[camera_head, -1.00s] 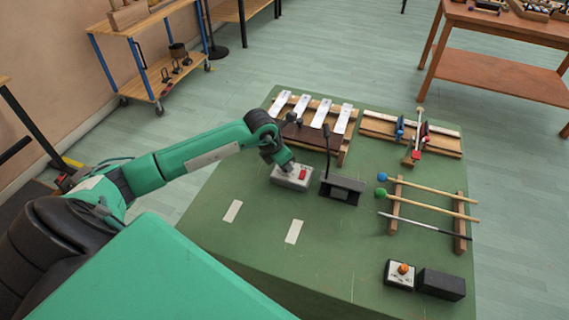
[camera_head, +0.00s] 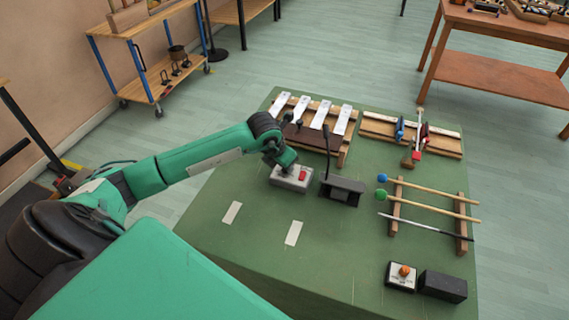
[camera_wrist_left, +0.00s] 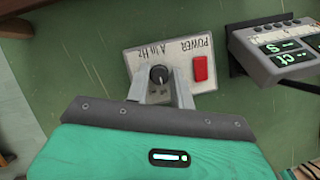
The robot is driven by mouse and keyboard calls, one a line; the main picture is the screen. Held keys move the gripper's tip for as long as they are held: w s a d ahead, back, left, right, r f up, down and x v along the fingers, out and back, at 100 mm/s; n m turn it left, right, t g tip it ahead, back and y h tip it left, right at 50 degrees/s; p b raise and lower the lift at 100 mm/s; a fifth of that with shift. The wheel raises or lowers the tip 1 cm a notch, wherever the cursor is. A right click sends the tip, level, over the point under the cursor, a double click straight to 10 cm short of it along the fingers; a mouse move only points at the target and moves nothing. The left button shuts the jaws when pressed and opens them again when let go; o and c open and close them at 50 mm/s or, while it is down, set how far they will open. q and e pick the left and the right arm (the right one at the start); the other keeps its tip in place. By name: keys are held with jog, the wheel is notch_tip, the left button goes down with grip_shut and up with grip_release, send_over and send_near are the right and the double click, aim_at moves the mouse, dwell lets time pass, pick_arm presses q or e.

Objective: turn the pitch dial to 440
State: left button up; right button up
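The pitch dial (camera_wrist_left: 159,74) is a small dark round knob on a pale grey control box (camera_wrist_left: 215,50), beside the upside-down label "A in Hz". The box also shows in the head view (camera_head: 283,183), on the green table. My left gripper (camera_wrist_left: 160,78) points down at the box, one finger on each side of the dial. The fingers are apart, with small gaps seeming to show beside the knob; contact is hard to tell. In the head view my left wrist hides the dial. The dial's setting cannot be read. My right gripper is not in view.
A red POWER switch (camera_wrist_left: 200,68) sits beside the dial. A dark stand unit with a lit display (camera_wrist_left: 282,48) is close to the box. White bars on a wooden frame (camera_head: 318,113) lie behind; mallets (camera_head: 430,198) lie to the right. The table's front left is mostly clear.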

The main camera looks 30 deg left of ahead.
pick_arm(q)
jog(key=o, duration=0.3)
jog(key=shift+o, duration=0.2)
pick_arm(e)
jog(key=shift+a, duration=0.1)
pick_arm(q)
jog(key=shift+r, duration=0.1)
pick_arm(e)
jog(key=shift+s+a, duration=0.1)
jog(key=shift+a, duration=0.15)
pick_arm(q)
jog(key=shift+s+r, duration=0.15)
jog(key=shift+r, duration=0.15)
jog(key=b+v, duration=0.1)
jog(key=v, duration=1.2)
jog(key=shift+b, duration=0.3)
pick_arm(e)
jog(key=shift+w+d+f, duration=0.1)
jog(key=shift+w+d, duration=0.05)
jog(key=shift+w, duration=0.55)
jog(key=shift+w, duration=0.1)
